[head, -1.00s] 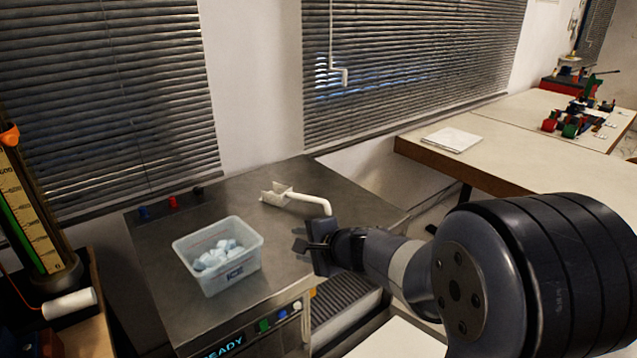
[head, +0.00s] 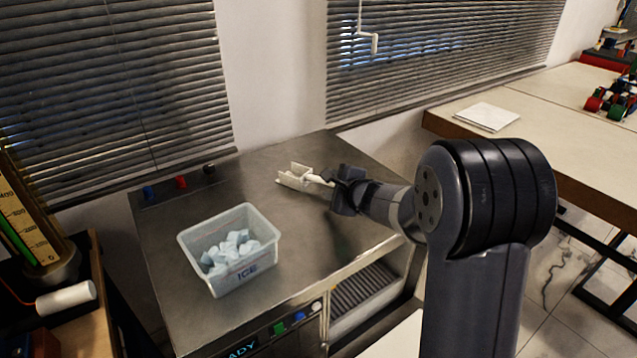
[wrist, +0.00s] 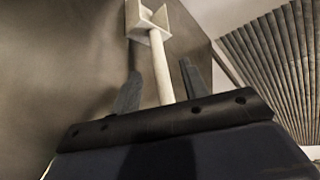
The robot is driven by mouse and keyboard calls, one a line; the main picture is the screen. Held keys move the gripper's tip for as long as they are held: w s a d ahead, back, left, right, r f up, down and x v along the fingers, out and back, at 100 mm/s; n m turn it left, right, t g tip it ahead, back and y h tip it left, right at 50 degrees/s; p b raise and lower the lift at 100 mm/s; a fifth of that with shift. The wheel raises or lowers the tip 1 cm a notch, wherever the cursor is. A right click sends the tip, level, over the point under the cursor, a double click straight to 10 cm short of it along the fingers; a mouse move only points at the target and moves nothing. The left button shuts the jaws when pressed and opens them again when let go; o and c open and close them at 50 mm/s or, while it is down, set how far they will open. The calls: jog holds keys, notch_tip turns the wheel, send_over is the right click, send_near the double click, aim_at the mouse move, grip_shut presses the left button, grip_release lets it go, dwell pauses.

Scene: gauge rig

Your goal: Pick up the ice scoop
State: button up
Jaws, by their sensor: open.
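The white ice scoop (head: 296,177) lies on the metal top of the cabinet, its square scoop end to the left and its handle running right towards my gripper (head: 335,188). In the wrist view the scoop (wrist: 150,22) shows at the top, and its handle passes down between the two dark fingers of my gripper (wrist: 158,85). The fingers are open, one on each side of the handle, with gaps showing. The far end of the handle is hidden behind the gripper body. I cannot tell whether the fingers are low enough to surround it.
A clear bin of ice (head: 187,249) stands on the cabinet top (head: 300,240), left of the scoop. Small blue, red and dark knobs (head: 181,182) sit along the back left edge. A wall with blinds (head: 440,50) rises behind. The worktop's middle is clear.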

aim_at(321, 181)
jog(key=x, duration=0.3)
jog(key=shift+a+p, duration=0.35)
jog(key=shift+x, duration=0.85)
jog(key=shift+c, duration=0.4)
grip_shut()
